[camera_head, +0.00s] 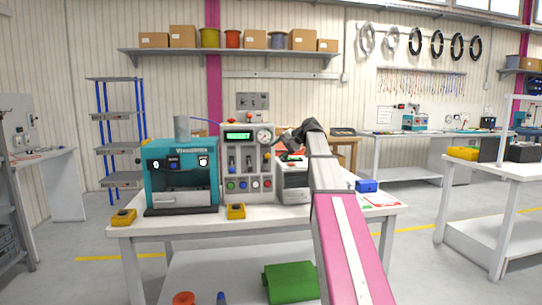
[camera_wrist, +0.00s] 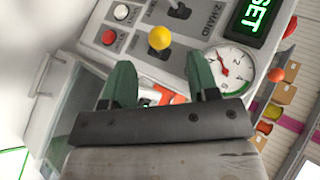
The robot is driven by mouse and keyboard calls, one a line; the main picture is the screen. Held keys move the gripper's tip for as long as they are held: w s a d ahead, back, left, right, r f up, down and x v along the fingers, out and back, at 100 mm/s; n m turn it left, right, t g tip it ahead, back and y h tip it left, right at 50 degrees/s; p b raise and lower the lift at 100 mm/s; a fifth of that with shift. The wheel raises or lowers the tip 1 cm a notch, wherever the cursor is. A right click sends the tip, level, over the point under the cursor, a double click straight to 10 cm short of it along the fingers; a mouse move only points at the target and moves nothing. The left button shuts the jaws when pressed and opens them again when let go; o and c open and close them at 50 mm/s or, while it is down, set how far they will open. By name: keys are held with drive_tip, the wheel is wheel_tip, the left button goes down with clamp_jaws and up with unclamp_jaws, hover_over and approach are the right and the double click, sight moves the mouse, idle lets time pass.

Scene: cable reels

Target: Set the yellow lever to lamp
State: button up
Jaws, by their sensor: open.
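The yellow lever's round knob (camera_wrist: 159,38) shows in the wrist view on the grey control panel (camera_wrist: 100,50), above and between my fingertips. The panel also stands on the bench in the head view (camera_head: 268,186). My gripper (camera_wrist: 161,75) is open with two green fingers, and nothing is between them. The knob is apart from both fingers, a little beyond their tips. In the head view my gripper (camera_head: 291,138) is just right of the panel's upper part. A "2HAND" label is readable beside a second lever; I cannot read a lamp label.
A round gauge (camera_wrist: 230,69) and a green display (camera_wrist: 262,17) sit close to my fingers. Red button (camera_wrist: 109,38) and white button (camera_wrist: 121,11) are left of the lever. A teal machine (camera_head: 183,151) stands left of the panel on the white bench (camera_head: 290,219).

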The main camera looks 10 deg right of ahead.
drive_tip(key=shift+v, duration=1.25)
drive_tip(key=s+a+f+g+h, duration=0.15)
drive_tip(key=s+f, duration=0.25)
drive_tip(key=f, duration=0.7)
drive_tip(key=s+a+f+n+g+h, duration=0.1)
drive_tip(key=s+a+f, duration=0.15)
drive_tip(key=f, duration=0.85)
drive_tip(key=s+a+f+g+h, duration=0.15)
drive_tip(key=s+f, duration=0.35)
drive_tip(key=f, duration=0.6)
drive_tip(key=s+f+n+g+h, duration=0.2)
drive_tip(key=s+f+n+h, duration=0.2)
drive_tip(key=s+f, duration=1.7)
drive_tip(key=shift+a+f+h, duration=0.15)
drive_tip(key=shift+a+h, duration=0.3)
drive_tip(key=shift+h, duration=0.15)
